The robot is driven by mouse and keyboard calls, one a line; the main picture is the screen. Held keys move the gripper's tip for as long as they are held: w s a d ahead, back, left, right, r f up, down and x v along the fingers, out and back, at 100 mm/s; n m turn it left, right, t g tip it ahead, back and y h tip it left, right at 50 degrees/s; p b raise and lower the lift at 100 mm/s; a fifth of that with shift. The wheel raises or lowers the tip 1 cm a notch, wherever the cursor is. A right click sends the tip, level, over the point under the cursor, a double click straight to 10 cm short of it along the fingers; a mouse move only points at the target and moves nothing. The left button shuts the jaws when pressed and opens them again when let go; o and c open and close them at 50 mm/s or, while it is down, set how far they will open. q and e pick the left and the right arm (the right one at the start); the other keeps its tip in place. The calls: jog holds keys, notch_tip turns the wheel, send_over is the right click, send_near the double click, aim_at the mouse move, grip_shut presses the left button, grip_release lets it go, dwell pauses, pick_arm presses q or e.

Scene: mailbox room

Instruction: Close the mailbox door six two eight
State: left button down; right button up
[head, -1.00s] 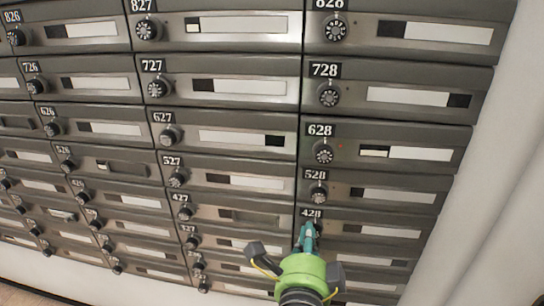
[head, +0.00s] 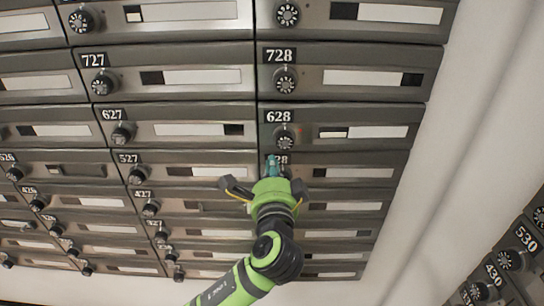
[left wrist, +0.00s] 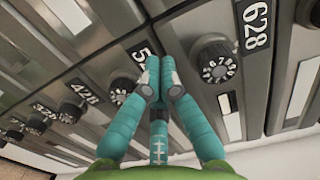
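Mailbox door 628 (head: 370,131) is in the right column in the head view, below 728. It has a black dial, a number plate and a white name slot. It looks about flush with its neighbours; I cannot tell if it stands slightly ajar. My left gripper (head: 272,163) is just below the 628 dial (head: 285,138), over the 528 label, which it partly hides. In the left wrist view, the gripper's teal fingertips (left wrist: 159,68) are together with nothing seen between them. The 628 dial (left wrist: 215,60) and plate (left wrist: 257,25) are to their right. My right gripper is not in view.
Closely set mailboxes surround 628, with door 728 (head: 345,79) above and 627 (head: 190,129) to the left. A pale wall (head: 440,150) stands right of the column. Another mailbox bank (head: 512,260) shows at the lower right.

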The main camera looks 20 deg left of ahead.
pick_arm(q)
jog(key=shift+x, duration=0.75)
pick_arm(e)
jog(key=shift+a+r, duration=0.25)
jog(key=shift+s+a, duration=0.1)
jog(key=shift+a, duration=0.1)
pick_arm(q)
jog(key=shift+w+a+r, duration=0.2)
jog(key=shift+w+a, duration=0.3)
jog(key=shift+w, duration=0.3)
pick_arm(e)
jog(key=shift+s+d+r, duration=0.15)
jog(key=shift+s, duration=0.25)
